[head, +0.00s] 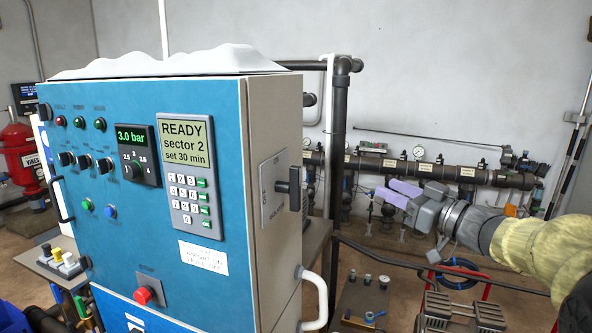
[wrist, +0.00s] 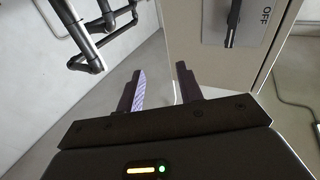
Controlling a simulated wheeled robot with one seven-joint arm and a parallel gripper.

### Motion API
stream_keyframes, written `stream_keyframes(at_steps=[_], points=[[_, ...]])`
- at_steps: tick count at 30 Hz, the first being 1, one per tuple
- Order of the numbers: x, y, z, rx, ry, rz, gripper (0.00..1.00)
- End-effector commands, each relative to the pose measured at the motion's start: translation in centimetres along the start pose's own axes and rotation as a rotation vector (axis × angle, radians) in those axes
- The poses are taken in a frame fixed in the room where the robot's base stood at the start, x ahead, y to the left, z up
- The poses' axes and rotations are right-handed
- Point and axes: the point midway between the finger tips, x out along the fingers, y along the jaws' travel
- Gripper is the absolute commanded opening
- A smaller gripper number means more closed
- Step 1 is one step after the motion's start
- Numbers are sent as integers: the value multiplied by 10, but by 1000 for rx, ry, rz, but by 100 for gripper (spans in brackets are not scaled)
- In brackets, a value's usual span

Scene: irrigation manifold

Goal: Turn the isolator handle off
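The isolator handle (head: 294,188) is a dark lever standing out from a pale plate (head: 270,190) on the right side of the blue cabinet. In the head view it looks upright. The wrist view shows the handle (wrist: 233,22) at the top right, on its grey plate (wrist: 208,20), with an "OFF" mark (wrist: 267,16) beside it. My gripper (head: 388,190) is right of the handle in the head view, apart from it. Its two purple fingers also show in the wrist view (wrist: 160,80), spread with nothing between them. The handle is not between the fingers.
The blue cabinet (head: 140,240) carries a keypad (head: 190,195), knobs and a red button (head: 142,296). A pale grab handle (head: 315,300) juts from its side below the isolator. A dark vertical pipe (head: 338,140) stands behind. Pipework (head: 440,172) runs along the back wall.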

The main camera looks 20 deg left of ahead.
Motion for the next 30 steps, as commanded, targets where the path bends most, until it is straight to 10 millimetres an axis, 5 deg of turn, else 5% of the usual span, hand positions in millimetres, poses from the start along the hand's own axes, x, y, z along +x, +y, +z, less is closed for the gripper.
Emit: stream_keyframes(at_steps=[3, 9, 22, 30], points=[[2, -29, -21, 15, -18, -236, 36], [-8, -57, -27, 58, -88, -457, 36], [-8, -62, -27, 63, -95, -478, 36], [21, -77, -27, 64, -94, -480, 36]])
